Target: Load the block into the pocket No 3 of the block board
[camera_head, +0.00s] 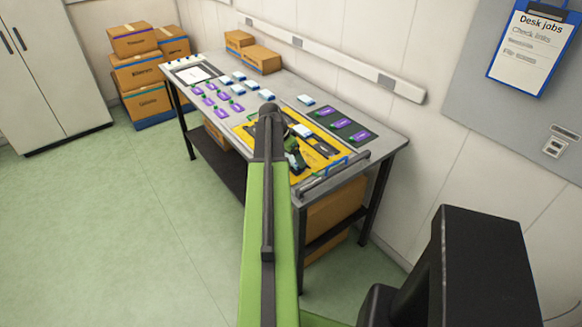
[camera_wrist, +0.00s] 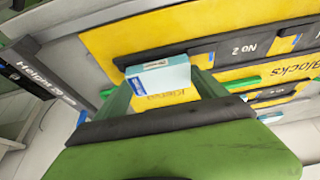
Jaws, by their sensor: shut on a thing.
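My gripper (camera_wrist: 160,88) is shut on a pale blue-white block (camera_wrist: 160,75) with a blue label, held between its green fingers in the wrist view. The yellow block board (camera_wrist: 112,40) lies beyond and below it, with black pockets. One pocket is marked No 2 (camera_wrist: 245,48); I cannot read a No 3 mark. In the head view my gripper (camera_head: 294,158) is over the yellow board (camera_head: 325,160), partly behind my arm. I cannot tell the gap between block and board.
A dark panel with purple pieces (camera_head: 345,124) lies beside the board. Several blue-white blocks (camera_head: 238,89) and purple pieces (camera_head: 209,101) lie further left on the table (camera_head: 388,148). Brown boxes (camera_head: 261,58) stand at the back against the wall.

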